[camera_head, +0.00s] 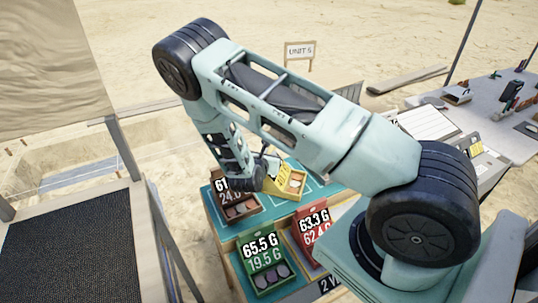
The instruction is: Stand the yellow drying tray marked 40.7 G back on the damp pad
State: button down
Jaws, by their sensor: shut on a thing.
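The yellow drying tray (291,186) is at the back right of the teal-topped table, with an upright card and a small round piece in it. Its marking is too small to read. My gripper (268,164) is at the tray's left upper edge and appears shut on it; my wrist hides part of the contact. I cannot tell whether the tray touches the table top. No pad is clearly marked as damp; teal outlined areas (314,187) show on the table top.
A brown tray (240,208) stands close left of my wrist. A green tray (264,275) marked 65.5 and 19.5 G and a red tray (306,254) marked 63.3 stand in front. A dark mesh surface (70,245) lies left; a cluttered grey table (490,100) is right.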

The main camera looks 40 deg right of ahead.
jog(key=shift+f, duration=0.15)
jog(key=c, duration=1.3)
grip_release()
jog(key=b+v, duration=0.4)
jog(key=v, duration=1.3)
jog(key=shift+s+a+b, duration=0.1)
jog(key=shift+s+b, duration=0.05)
jog(key=shift+b, duration=0.25)
jog(key=shift+s, duration=0.1)
jog(key=s+a+r+m+g+y, duration=0.2)
jog(key=s+a+r+m+y, duration=0.2)
jog(key=s+a+m, duration=0.1)
jog(key=s+a+r+m+g+y, duration=0.2)
jog(key=s+a+r+m+y, duration=0.2)
jog(key=s+a, duration=0.4)
jog(key=s+a+r+m+g+y, duration=0.3)
jog(key=s+a+r+m+y, duration=0.1)
jog(key=s+a+r+m, duration=0.1)
jog(key=shift+s+a+r+m+y, duration=0.1)
jog(key=shift+s+a+m+y, duration=0.1)
jog(key=shift+s+a+m, duration=0.35)
jog(key=shift+s+a+r+m+y, duration=0.2)
jog(key=shift+s+a+m, duration=0.1)
jog(key=shift+s+m, duration=0.45)
